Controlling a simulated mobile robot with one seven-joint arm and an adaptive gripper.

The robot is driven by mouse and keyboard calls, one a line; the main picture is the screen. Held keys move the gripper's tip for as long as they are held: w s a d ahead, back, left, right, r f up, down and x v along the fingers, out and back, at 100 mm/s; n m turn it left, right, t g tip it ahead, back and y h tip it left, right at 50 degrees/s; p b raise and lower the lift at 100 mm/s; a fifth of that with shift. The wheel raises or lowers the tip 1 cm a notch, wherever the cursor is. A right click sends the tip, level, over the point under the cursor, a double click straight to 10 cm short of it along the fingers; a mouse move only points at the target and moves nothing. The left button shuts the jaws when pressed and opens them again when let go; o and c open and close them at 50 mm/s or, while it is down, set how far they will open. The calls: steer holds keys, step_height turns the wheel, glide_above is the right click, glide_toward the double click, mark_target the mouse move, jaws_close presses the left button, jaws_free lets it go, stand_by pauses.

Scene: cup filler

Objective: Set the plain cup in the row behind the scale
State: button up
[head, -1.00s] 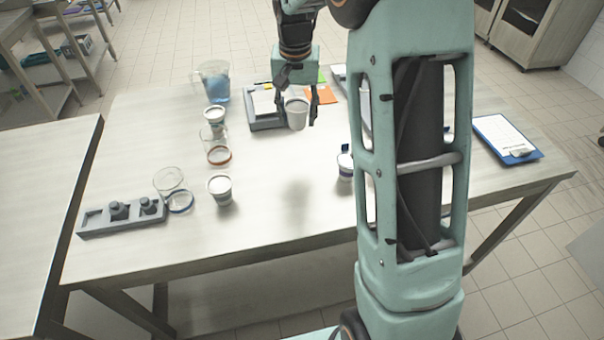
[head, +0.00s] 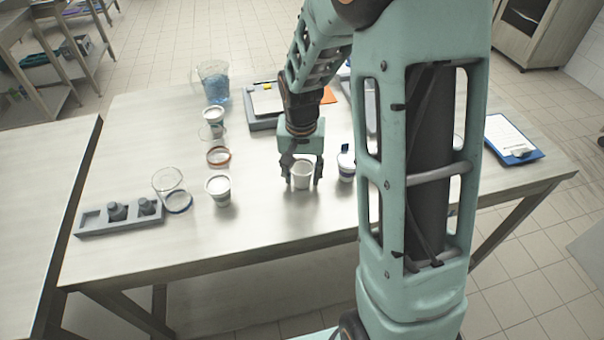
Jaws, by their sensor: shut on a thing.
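My gripper (head: 302,177) is shut on a plain white cup (head: 302,172), one finger on each side. The cup is upright, low over the front middle of the table; I cannot tell whether its base touches the top. The flat grey scale (head: 262,123) lies farther back, partly hidden by my arm. A white cup with a blue band (head: 346,163) stands just right of my gripper. To the left, a column of cups runs front to back: a white cup with a dark band (head: 218,188), a clear cup with an orange band (head: 218,157) and a white-topped cup (head: 213,115).
A clear cup with a blue band (head: 178,200) stands near a grey holder with dark weights (head: 118,217) at the left. A jug of blue liquid (head: 214,85) stands at the back. A clipboard (head: 512,140) lies at the right. The table front (head: 270,215) is clear.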

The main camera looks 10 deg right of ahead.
mark_target(301, 172)
steer(key=shift+f, duration=0.2)
steer(key=o, duration=0.7)
steer(key=shift+c, duration=0.2)
steer(key=shift+r, duration=0.1)
steer(key=r, duration=0.4)
steer(key=s+r, duration=0.1)
steer(key=r, duration=0.7)
steer(key=shift+s+a+r+p, duration=0.1)
steer(key=shift+s+a+p, duration=0.15)
steer(key=shift+p, duration=0.1)
